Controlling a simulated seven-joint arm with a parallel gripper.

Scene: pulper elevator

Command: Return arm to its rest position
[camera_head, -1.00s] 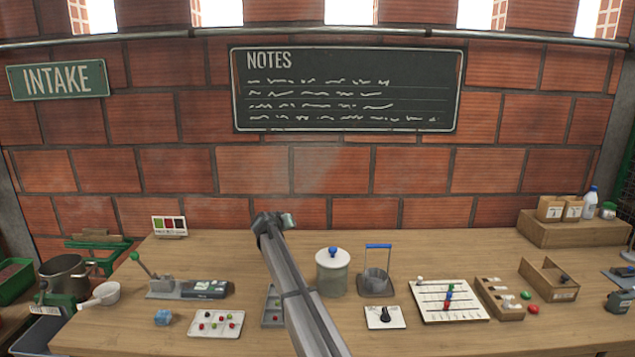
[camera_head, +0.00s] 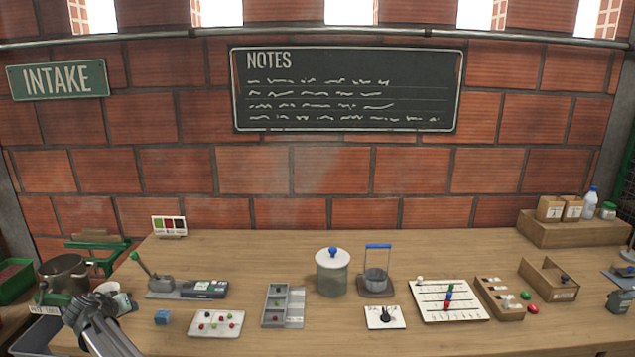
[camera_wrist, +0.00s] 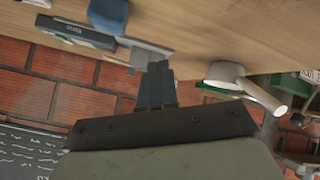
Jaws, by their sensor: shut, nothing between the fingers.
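My gripper (camera_head: 82,304) is at the lower left of the head view, over the left front part of the wooden table (camera_head: 270,343). It is shut and empty. It partly covers the white scoop (camera_head: 112,296) and is just right of the metal pot (camera_head: 64,274). In the wrist view, my gripper's fingers (camera_wrist: 158,68) are together, with nothing between them. That view is turned over, with the tabletop at the top and the brick wall below. How high the gripper is above the table I cannot tell.
The blue cube (camera_head: 162,317) and the lever device (camera_head: 163,283) lie right of my gripper. Further right are the tray of red and green balls (camera_head: 215,324), the grey sorting tray (camera_head: 277,304) and the lidded jar (camera_head: 333,272). Bare wood shows along the front.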

